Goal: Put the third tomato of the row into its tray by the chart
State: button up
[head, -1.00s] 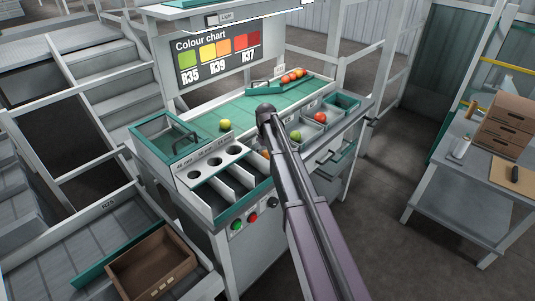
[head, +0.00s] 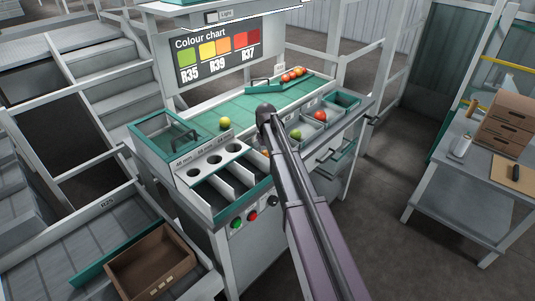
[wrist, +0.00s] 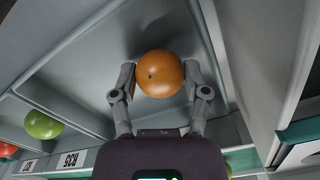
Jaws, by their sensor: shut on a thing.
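In the wrist view, my gripper (wrist: 160,80) is shut on an orange tomato (wrist: 160,75), one finger on each side. The tomato is in or just above a grey tray (wrist: 85,65); I cannot tell whether it touches the bottom. In the head view, my arm hides the gripper and most of this tray; a sliver of orange shows beside the arm. A green tomato (head: 295,134) lies in the neighbouring tray and shows in the wrist view (wrist: 43,125). A red tomato (head: 320,116) lies in the tray beyond. The colour chart (head: 218,56) stands behind the bench.
A yellow-green tomato (head: 225,123) sits on the green bench top (head: 205,142). A sizing board (head: 210,158) with round holes stands at the left front. A brown box (head: 148,262) is at lower left.

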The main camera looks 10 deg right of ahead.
jog(key=shift+f, duration=0.1)
jog(key=o, duration=0.9)
jog(key=c, duration=0.3)
jog(key=shift+c, duration=0.2)
jog(key=shift+r+p, duration=3.5)
jog(key=shift+r, duration=0.05)
